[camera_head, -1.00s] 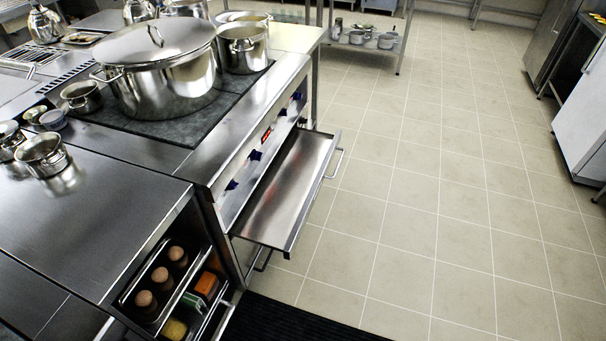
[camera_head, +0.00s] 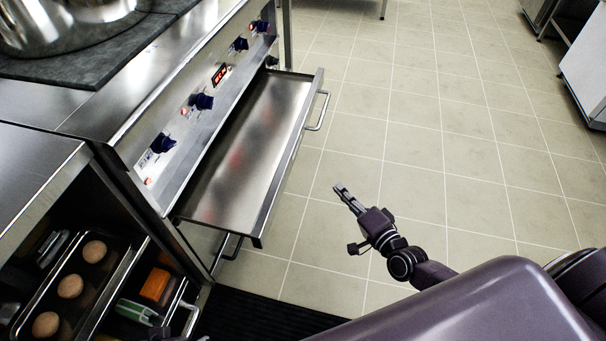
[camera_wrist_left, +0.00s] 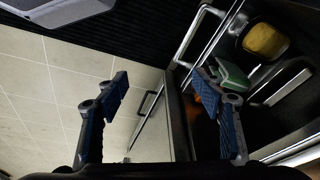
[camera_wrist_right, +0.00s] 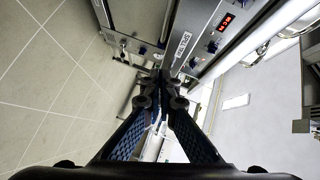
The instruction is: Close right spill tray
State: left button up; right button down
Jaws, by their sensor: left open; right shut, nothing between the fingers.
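The spill tray (camera_head: 250,150), a shallow shiny steel drawer under the stove's knob panel, stands pulled out over the floor in the head view. Its bar handle (camera_head: 322,112) is on the outer front edge. My right gripper (camera_head: 343,194) is shut and empty, to the right of the tray and apart from it, nearer to me than the handle. In the right wrist view its closed fingertips (camera_wrist_right: 160,82) show before the stove front. My left gripper (camera_wrist_left: 160,95) is open and empty in the left wrist view, near the open lower drawer with a green box.
The stove panel (camera_head: 200,100) has several dark knobs and a red display. A large pot (camera_head: 65,15) stands on the stove. An open drawer at lower left holds eggs (camera_head: 70,286) and an orange box (camera_head: 156,285). The tiled floor right of the tray is clear.

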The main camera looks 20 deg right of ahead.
notch_tip(320, 180, up, 3)
jog(key=w+a+m+t+b, duration=0.1)
jog(key=m+b, duration=0.2)
jog(key=b, duration=0.2)
send_near(296, 145)
jog(key=w+d, duration=0.2)
jog(key=w, duration=0.1)
pick_arm(q)
jog(key=shift+s+p+v, duration=0.15)
jog(key=shift+p+v, duration=0.1)
jog(key=shift+v, duration=0.4)
jog(key=shift+s+p+v, duration=0.15)
jog(key=shift+p+v, duration=0.1)
jog(key=shift+v, duration=0.45)
pick_arm(e)
jog(key=shift+w+a+f+t+y, duration=0.1)
jog(key=shift+w+a+t+y, duration=0.05)
jog(key=shift+w+a, duration=0.55)
jog(key=shift+w+a+t+y, duration=0.15)
jog(key=shift+w+a, duration=0.3)
jog(key=shift+a, duration=0.4)
pick_arm(q)
jog(key=shift+a+f, duration=0.1)
jog(key=shift+a, duration=0.05)
